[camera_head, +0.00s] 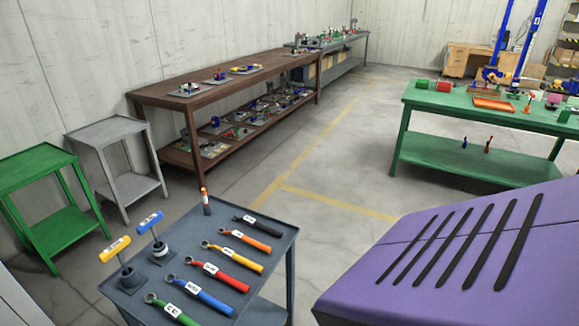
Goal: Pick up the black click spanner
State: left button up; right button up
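The black click spanner (264,224) lies on the dark grey table (284,243) in the foreground. It is the farthest in a row of spanners, near the table's far right edge, and has a white label near its left end. The orange spanner (253,242) lies just in front of it. Neither of my grippers is in view.
Yellow, red, blue and green spanners lie nearer on the same table. A yellow T-handle tool (115,249) and a blue T-handle tool (150,222) stand at its left. Green (57,230) and grey (135,186) side tables stand behind; open floor lies beyond.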

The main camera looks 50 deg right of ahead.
aim_at(251, 222)
jog(key=z, duration=1.35)
jog(key=l+u, duration=0.1)
jog(key=u, duration=0.85)
jog(key=i+l+u, duration=0.1)
jog(key=l+u, duration=1)
jog(key=l, duration=0.4)
jog(key=k+l+u, duration=0.2)
jog(key=l, duration=0.35)
